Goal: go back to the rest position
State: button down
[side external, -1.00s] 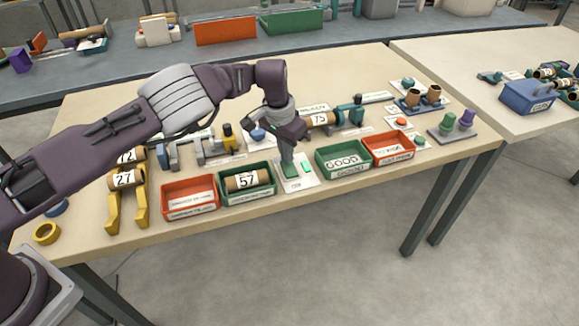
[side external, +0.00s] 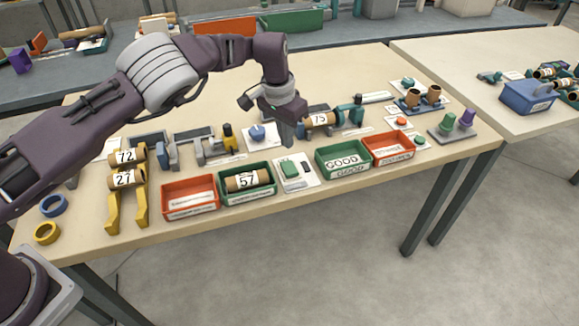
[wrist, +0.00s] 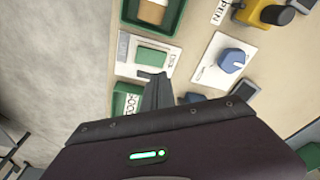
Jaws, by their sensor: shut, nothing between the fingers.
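My gripper (side external: 287,140) is shut and empty. It hangs above the bench, just behind and above a green block (side external: 289,168) on a white card. In the wrist view the gripper fingers (wrist: 157,88) point toward the green block (wrist: 152,56), apart from it. A tube marked 57 (side external: 246,181) lies in the green tray (side external: 262,193) to the left of the card.
Near the front edge stand a red tray (side external: 182,207), a green GOOD tray (side external: 343,170) and another red tray (side external: 389,158). Tubes 72 and 27 (side external: 125,180) sit on yellow rails at left.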

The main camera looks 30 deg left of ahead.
jog(key=shift+r, duration=0.6)
jog(key=s+a+r+n+h, duration=0.1)
jog(key=s+a+r, duration=0.25)
jog(key=r, duration=0.35)
jog(key=s+a+r+n+t+h, duration=0.1)
jog(key=s+a+r+n, duration=0.15)
jog(key=s+r, duration=0.35)
jog(key=s+a+r+n, duration=0.1)
jog(key=s+a+r, duration=0.2)
jog(key=r, duration=0.5)
jog(key=s+a+r, duration=0.2)
jog(key=s+r, duration=0.3)
jog(key=s, duration=0.7)
jog(key=s+a+f+t+y, duration=0.1)
jog(key=s+f, duration=0.1)
jog(key=s, duration=0.6)
jog(key=s+a+f+m+t+y, duration=0.1)
jog(key=s+f, duration=0.1)
jog(key=s, duration=0.7)
jog(key=shift+t, duration=0.4)
jog(key=shift+f+m, duration=0.1)
jog(key=shift+m, duration=0.15)
